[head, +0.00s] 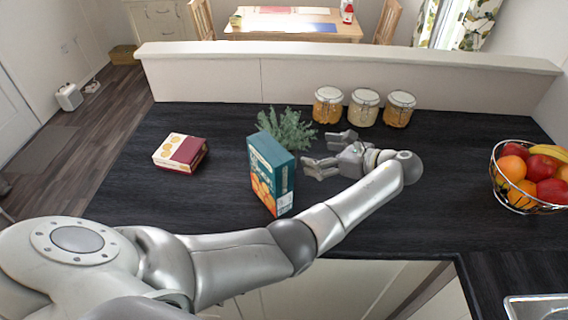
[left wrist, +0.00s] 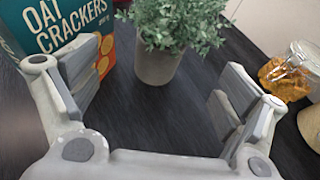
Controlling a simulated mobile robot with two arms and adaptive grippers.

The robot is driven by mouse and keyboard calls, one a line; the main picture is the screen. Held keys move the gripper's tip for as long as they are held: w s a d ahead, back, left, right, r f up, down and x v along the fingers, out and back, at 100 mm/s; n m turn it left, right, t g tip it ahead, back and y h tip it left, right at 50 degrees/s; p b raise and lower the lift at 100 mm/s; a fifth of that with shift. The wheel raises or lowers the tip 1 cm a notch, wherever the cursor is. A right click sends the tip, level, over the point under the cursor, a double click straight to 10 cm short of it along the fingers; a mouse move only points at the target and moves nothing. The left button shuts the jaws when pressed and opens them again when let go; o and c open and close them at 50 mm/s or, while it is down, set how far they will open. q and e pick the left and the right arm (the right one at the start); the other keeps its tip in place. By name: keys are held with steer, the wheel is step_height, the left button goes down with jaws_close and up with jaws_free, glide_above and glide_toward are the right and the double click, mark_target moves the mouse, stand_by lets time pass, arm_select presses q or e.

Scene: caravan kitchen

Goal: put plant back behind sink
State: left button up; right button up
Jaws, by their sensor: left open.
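The plant (head: 286,128), with bushy grey-green leaves, stands on the dark counter; in the head view its pot is hidden behind the cracker box. The left wrist view shows its grey pot (left wrist: 157,66) upright, just ahead of and between the finger lines. My left gripper (head: 316,151) is open and empty, low over the counter to the right of the plant, its fingers pointing at it. The fingers also show in the left wrist view (left wrist: 160,82), apart from the pot. Only a corner of the metal sink (head: 538,307) shows at bottom right. My right gripper is out of view.
A teal oat crackers box (head: 262,176) stands close in front of the plant and also shows in the left wrist view (left wrist: 70,28). A red-and-white box (head: 180,152) lies left. Several jars (head: 364,108) stand behind my gripper; a fruit basket (head: 522,204) is right. A low wall (head: 330,85) bounds the back.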

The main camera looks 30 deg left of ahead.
mark_target(294, 152)
arm_select(q)
steer(key=x, duration=0.3)
steer(key=f+x, duration=0.1)
steer(key=x, duration=0.2)
steer(key=shift+w+d+p, duration=0.1)
steer(key=shift+d+p, duration=0.15)
steer(key=shift+p, duration=0.05)
steer(key=x, duration=0.2)
steer(key=p+x, duration=0.1)
steer(key=x, duration=0.1)
steer(key=shift+w+a+f, duration=0.2)
steer(key=shift+a+f, duration=0.05)
steer(key=shift+f, duration=0.05)
steer(key=shift+a+f, duration=0.25)
steer(key=shift+a, duration=0.15)
steer(key=shift+d, duration=0.1)
steer(key=shift+c, duration=1.2)
steer(key=c, duration=1.2)
steer(key=shift+r, duration=0.1)
steer(key=shift+c, duration=0.3)
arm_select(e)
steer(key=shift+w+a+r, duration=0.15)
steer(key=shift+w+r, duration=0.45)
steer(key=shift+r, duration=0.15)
